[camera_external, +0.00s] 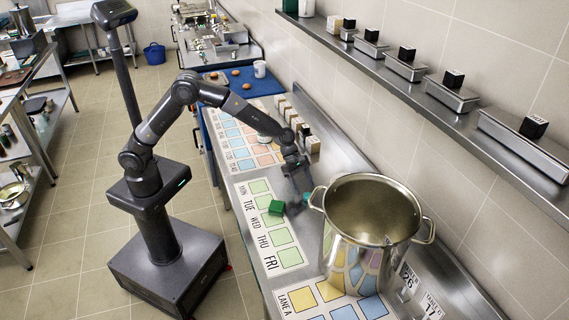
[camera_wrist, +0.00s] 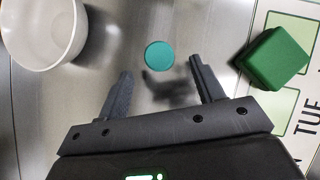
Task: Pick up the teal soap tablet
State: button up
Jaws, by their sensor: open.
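The teal soap tablet (camera_wrist: 160,55) is a small flat disc lying on the steel counter in the wrist view. It sits just beyond my open fingertips, roughly midway between their lines, with nothing touching it. My gripper (camera_wrist: 160,70) is open and empty, with a dark shadow on the counter between its fingers. In the external view my gripper (camera_external: 303,192) hangs low over the counter, left of the stockpot. The tablet is hard to make out there beside the fingers.
A green cube (camera_wrist: 272,58) lies right of the tablet on a lettered chart; it also shows in the external view (camera_external: 276,207). A white round vessel (camera_wrist: 45,35) stands at the wrist view's upper left. The large stockpot (camera_external: 340,255) stands close by my gripper.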

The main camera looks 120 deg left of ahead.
aim_at(306, 194)
jog(key=x, duration=0.3)
jog(key=shift+w+f, duration=0.1)
jog(key=shift+f, duration=0.2)
jog(key=shift+c, duration=0.4)
jog(key=c, duration=1)
jog(key=shift+r, duration=0.15)
